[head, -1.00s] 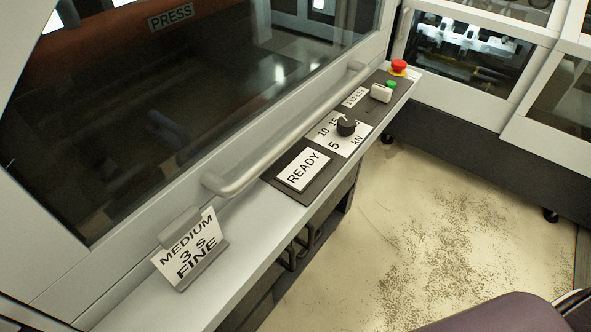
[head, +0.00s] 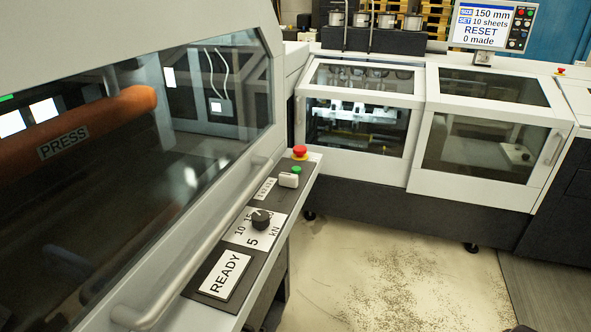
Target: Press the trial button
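No button in view carries a readable word "trial". A green button (head: 296,170) sits on the press's ledge panel, beside a white block (head: 289,180). A small label (head: 264,189) next to it is too small to read. The display (head: 481,25) at the top right reads "150 mm", "10 sheets", "RESET" and "0 made". A strip of several small buttons (head: 519,28) runs down its right side, their labels too small to read. Neither of my grippers shows in the head view.
A red mushroom button (head: 299,152) stands at the ledge's far end. A black knob (head: 260,220) on a kN scale and a READY plate (head: 224,275) are nearer. A handrail (head: 200,252) runs along the press. The floor (head: 370,262) is open before the glazed machine (head: 360,172).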

